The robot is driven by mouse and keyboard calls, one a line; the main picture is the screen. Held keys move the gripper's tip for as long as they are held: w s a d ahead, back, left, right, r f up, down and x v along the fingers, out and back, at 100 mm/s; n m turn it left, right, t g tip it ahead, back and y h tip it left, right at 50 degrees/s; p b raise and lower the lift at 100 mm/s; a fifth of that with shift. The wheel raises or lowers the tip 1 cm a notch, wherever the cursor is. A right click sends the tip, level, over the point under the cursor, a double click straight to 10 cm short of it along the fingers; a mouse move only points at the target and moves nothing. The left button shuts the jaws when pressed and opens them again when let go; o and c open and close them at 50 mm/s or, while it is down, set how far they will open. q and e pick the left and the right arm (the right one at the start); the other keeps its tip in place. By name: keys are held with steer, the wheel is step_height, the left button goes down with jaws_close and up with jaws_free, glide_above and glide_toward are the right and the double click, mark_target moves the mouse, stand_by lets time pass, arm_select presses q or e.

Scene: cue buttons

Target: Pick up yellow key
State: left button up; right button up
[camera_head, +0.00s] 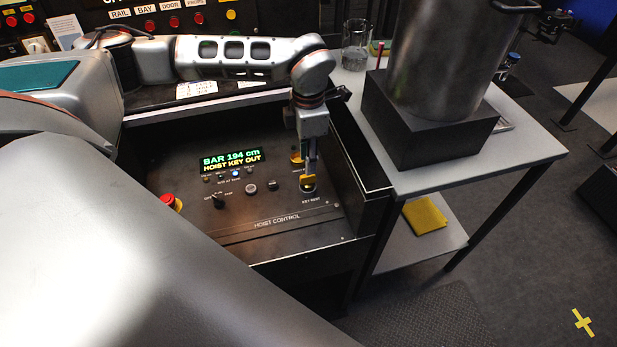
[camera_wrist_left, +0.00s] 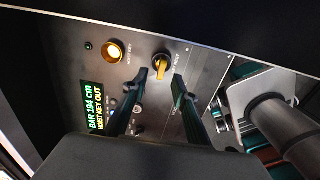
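The yellow key (camera_head: 307,181) sits upright in the round holder marked KEY REST on the hoist control panel (camera_head: 245,205). In the left wrist view the key (camera_wrist_left: 161,67) shows just beyond my fingertips, in line with the gap between them. My left gripper (camera_head: 309,168) points down over the key. In the left wrist view its two dark fingers (camera_wrist_left: 160,77) are apart, with nothing held between them. I cannot tell whether a finger touches the key. A yellow-ringed, lit socket labelled HOIST KEY (camera_wrist_left: 113,51) is beside the key rest.
The panel display (camera_head: 231,159) reads "BAR 194 cm, HOIST KEY OUT". A red button (camera_head: 169,201) is at the panel's left. A side table (camera_head: 530,150) at right carries a large metal pot (camera_head: 440,60) on a dark block. A yellow cloth (camera_head: 425,215) lies on its lower shelf.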

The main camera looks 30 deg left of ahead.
mark_target(308, 183)
arm_select(q)
step_height(308, 183, down, 2)
steer(key=shift+s+d+f, duration=0.1)
steer(key=shift+s+f, duration=0.05)
steer(key=shift+f, duration=0.05)
step_height(308, 183, down, 4)
steer(key=shift+f+b, duration=0.15)
steer(key=shift+b, duration=0.15)
jaws_close()
